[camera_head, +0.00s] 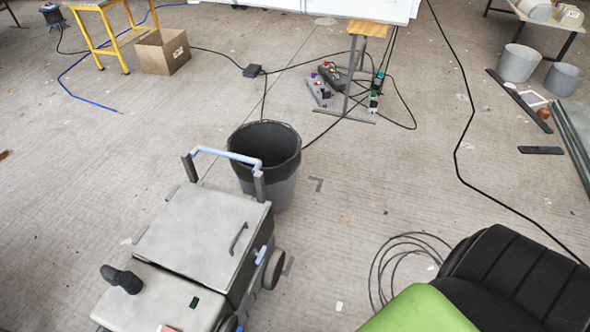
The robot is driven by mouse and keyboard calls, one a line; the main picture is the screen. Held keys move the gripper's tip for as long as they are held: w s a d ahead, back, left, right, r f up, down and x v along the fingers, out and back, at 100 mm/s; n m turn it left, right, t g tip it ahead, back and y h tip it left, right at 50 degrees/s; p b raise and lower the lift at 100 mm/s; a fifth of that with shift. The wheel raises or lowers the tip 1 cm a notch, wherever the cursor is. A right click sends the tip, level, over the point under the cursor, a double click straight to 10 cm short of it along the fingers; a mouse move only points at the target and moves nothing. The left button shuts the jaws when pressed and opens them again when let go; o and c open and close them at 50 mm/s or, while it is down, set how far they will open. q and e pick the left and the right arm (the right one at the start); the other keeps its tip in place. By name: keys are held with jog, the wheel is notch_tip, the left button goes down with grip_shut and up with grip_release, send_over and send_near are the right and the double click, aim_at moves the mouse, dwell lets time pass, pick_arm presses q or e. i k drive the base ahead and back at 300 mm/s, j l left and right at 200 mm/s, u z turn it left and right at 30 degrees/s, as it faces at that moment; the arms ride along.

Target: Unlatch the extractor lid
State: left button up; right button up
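The extractor (150,308) is a grey wheeled machine at the lower left of the head view. Its grey lid (190,238) lies flat and looks closed, with a dark handle (238,237) near its right edge. A small pale-blue piece (261,255), which looks like a latch, sits on the right side just below the lid edge; I cannot tell whether it is fastened. A pale-blue push bar (226,154) rises at the far end. A black knob-like fitting (121,279) stands on the near section. Neither of my grippers is in view.
A black-lined bin (268,192) stands right behind the extractor. A black seat (515,278) and a green surface (420,310) fill the lower right, beside a coiled cable (405,255). Cables and power strips (318,90) lie farther back. The floor between extractor and seat is mostly clear.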

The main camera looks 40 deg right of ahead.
aim_at(261, 254)
jog(key=z, duration=0.7)
jog(key=u, duration=0.3)
jog(key=i+l+u, duration=0.15)
jog(key=l+u, duration=0.25)
jog(key=i+l+u, duration=0.1)
jog(key=l+u, duration=1.05)
jog(key=l, duration=0.15)
